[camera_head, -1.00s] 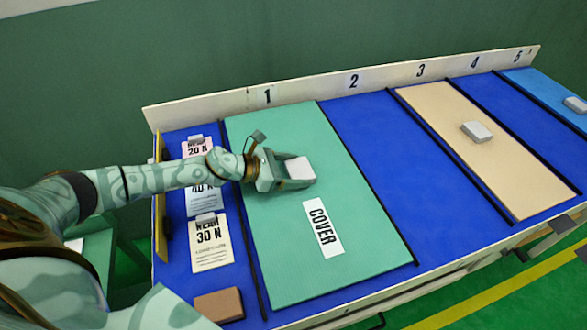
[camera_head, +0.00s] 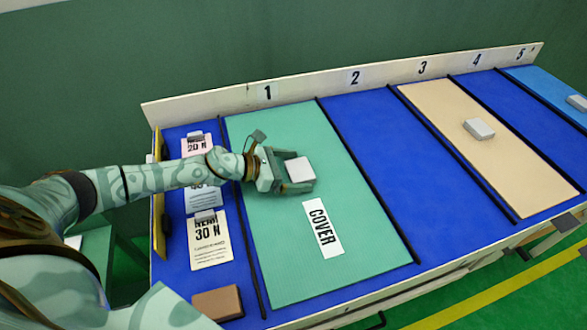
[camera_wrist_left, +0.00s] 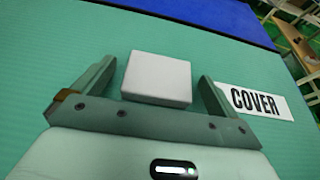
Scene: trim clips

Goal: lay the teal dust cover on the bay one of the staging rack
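The teal dust cover (camera_head: 330,185) lies flat in bay one of the staging rack, under the number 1 and between two black dividers. It carries a white "COVER" label (camera_head: 322,229) and a white block-shaped grip (camera_head: 300,169). My left gripper (camera_head: 294,172) is low over the cover, with a finger on either side of the white block. In the left wrist view, gaps show between the block (camera_wrist_left: 157,79) and both fingers of the left gripper (camera_wrist_left: 158,85), so it is open. My right gripper is not in view.
Bay two (camera_head: 385,160) is bare blue. A tan cover (camera_head: 470,140) with a white block lies in bay three, and a lighter blue one (camera_head: 560,90) in bay five. Paper cards (camera_head: 208,238) and a brown block (camera_head: 217,303) sit left of bay one. A numbered board (camera_head: 200,110) runs along the back.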

